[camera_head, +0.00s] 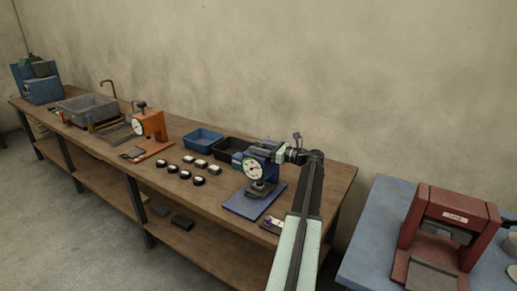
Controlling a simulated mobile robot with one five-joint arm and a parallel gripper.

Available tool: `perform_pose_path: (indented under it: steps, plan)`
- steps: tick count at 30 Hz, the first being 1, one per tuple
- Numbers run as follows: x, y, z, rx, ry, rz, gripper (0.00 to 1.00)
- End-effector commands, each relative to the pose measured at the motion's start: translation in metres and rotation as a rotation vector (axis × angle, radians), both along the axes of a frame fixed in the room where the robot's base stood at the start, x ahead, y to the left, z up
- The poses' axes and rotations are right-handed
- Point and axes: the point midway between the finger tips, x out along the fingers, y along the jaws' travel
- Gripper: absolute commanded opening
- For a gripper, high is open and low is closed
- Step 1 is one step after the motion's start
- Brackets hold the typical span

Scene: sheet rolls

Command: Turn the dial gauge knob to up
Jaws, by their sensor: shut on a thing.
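A blue dial gauge (264,173) with a round white dial face stands on a blue base plate on the long wooden bench. My arm reaches over from the right, and my gripper (261,150) is at the top of this gauge, shut on what seems to be its knob. The knob is hidden by my gripper, so I cannot tell which way it points. A similar orange gauge (153,124) with a white dial and a dark knob on top stands further left, apart from my gripper.
Several small dark round pieces (185,174) lie left of the blue gauge. A blue bin (203,138) and a black bin (229,147) stand behind them. A grey sink (89,108) is further left. A red press (447,235) stands on a blue table at right.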

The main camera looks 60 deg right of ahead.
Motion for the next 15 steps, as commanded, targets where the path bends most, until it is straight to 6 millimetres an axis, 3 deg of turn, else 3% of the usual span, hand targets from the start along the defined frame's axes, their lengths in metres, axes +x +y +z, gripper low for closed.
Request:
perform_pose_path:
  steps: [15]
  plan:
    - [-0.0005,-0.0003,-0.0001,0.001,0.001,0.039,0.02]
